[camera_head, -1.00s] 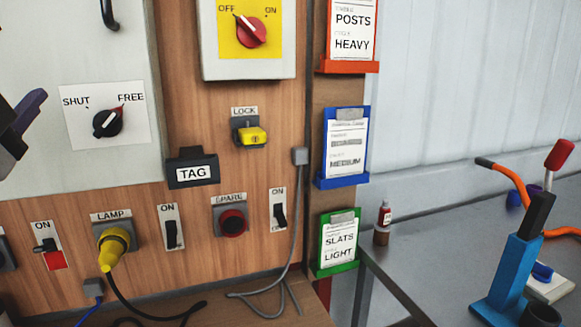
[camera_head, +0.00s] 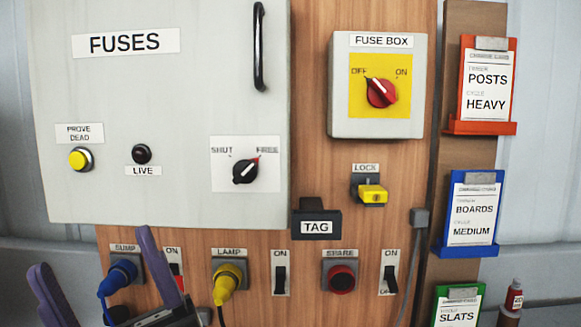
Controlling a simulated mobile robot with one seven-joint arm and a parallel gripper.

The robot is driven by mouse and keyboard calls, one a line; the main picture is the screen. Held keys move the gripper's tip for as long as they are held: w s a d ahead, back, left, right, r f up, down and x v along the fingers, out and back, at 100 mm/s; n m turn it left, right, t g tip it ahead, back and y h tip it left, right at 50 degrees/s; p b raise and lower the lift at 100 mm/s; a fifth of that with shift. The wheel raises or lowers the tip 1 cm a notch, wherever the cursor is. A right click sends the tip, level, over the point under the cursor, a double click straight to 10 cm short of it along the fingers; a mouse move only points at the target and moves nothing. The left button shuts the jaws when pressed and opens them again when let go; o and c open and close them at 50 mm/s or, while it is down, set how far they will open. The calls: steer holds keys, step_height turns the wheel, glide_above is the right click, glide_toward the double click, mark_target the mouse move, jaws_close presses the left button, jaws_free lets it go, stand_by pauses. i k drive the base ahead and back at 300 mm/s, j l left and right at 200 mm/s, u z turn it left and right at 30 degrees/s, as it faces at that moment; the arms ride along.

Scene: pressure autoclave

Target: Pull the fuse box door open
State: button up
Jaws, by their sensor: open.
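The fuse box door (camera_head: 165,140) is a large pale grey panel labelled FUSES, and it looks closed. Its black bar handle (camera_head: 259,46) stands upright near the door's top right. A SHUT/FREE knob (camera_head: 246,169) sits at its lower right, with its red pointer toward FREE. My gripper (camera_head: 100,268) is at the bottom left, below and in front of the door. Its two purple fingers are spread apart with nothing between them. It is well below and left of the handle. The gripper's base is cut off by the lower edge.
Right of the door is the FUSE BOX isolator (camera_head: 380,93), its knob near OFF. Below it are a yellow lock (camera_head: 372,195) and a black TAG holder (camera_head: 317,222). Yellow (camera_head: 229,276) and blue (camera_head: 122,275) plugs with cables jut out below the door. Card holders (camera_head: 482,85) line the right.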

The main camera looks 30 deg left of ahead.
mark_target(162, 99)
steer(key=u, duration=1.45)
